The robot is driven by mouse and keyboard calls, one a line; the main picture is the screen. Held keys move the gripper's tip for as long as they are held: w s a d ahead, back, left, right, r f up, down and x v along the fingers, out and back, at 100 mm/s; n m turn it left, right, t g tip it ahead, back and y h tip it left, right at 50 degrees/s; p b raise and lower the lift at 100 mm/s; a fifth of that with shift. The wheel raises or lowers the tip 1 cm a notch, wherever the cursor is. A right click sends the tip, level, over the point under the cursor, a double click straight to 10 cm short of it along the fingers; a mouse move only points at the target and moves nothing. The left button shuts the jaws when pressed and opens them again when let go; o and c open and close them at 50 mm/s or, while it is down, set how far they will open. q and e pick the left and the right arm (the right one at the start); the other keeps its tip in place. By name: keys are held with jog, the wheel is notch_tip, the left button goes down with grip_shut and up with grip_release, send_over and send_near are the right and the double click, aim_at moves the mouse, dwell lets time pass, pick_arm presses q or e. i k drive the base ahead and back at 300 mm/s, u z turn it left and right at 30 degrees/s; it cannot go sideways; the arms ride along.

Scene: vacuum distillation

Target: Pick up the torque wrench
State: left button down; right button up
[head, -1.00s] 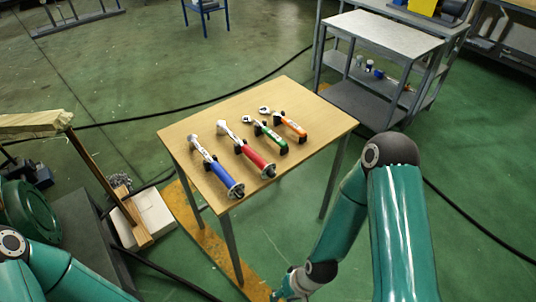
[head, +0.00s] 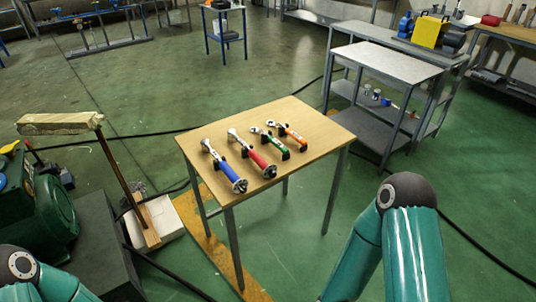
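Several wrench-like tools lie side by side on a small wooden table (head: 315,125). Two are longer: one with a blue handle (head: 230,172) at the left and one with a red handle (head: 260,161) beside it. Both have metal shafts and look like torque wrenches. Two shorter ones with open-jaw heads lie further right, with a green handle (head: 275,145) and an orange handle (head: 294,136). The tools rest on small black supports. My arms show at the bottom left and bottom right, but both grippers are outside the picture. No gripper is at the table.
A grey shelf cart (head: 388,57) stands behind the table to the right. A wooden post with a padded top (head: 60,123) and a green machine (head: 38,205) stand at the left. A black cable (head: 148,134) crosses the floor. Green floor is open in front of the table.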

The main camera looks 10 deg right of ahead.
aim_at(232, 136)
jog(key=u, duration=0.15)
jog(key=i, duration=0.95)
jog(key=z, duration=0.05)
